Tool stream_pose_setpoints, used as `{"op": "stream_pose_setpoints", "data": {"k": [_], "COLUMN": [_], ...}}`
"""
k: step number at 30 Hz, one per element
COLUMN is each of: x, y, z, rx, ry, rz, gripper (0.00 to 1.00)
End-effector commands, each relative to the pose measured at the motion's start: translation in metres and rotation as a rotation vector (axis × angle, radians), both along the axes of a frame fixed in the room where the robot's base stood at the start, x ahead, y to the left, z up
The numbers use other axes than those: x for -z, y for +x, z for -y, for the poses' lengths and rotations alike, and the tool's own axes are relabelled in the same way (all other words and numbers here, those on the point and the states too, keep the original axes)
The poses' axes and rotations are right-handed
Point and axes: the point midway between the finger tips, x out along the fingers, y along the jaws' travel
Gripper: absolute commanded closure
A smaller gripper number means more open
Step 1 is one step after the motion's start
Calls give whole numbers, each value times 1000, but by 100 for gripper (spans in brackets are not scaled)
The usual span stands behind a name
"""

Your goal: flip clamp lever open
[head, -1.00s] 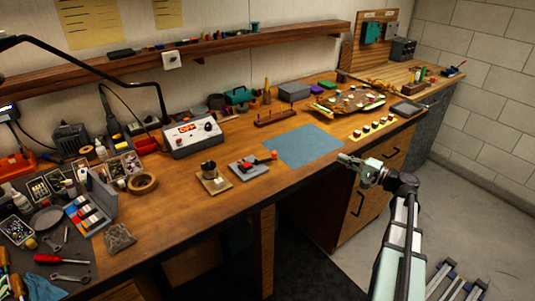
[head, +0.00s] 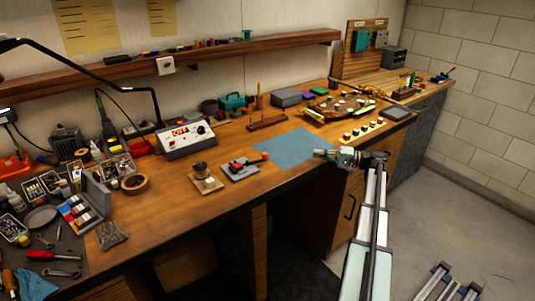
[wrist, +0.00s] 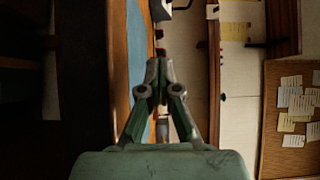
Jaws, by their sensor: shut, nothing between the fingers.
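The clamp appears to be the small fixture on a grey plate (head: 240,173) near the bench's front edge, with dark and red parts on top. Its lever seems to be the part with an orange-red tip (head: 265,156) at the plate's right; its exact angle is too small to tell. My gripper (head: 318,153) is to the right of the clamp, clearly apart from it, near the blue mat's right front corner. In the wrist view my gripper (wrist: 158,66) has its fingertips together with nothing between them. Small red items ahead of the fingertips there are unclear.
A wooden block with a dark cylinder (head: 201,176) stands left of the clamp. A power supply (head: 187,138) stands behind.

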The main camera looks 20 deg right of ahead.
Motion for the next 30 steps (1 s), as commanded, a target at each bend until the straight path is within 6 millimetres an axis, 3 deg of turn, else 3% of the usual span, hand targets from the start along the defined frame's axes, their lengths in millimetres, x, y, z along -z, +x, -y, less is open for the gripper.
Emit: {"op": "stream_pose_setpoints", "data": {"k": [10, 30], "x": [-1, -2], "y": [15, 100], "z": [-18, -118], "rx": [-1, -3], "ry": [1, 1], "rz": [-1, -1], "gripper": [100, 100]}}
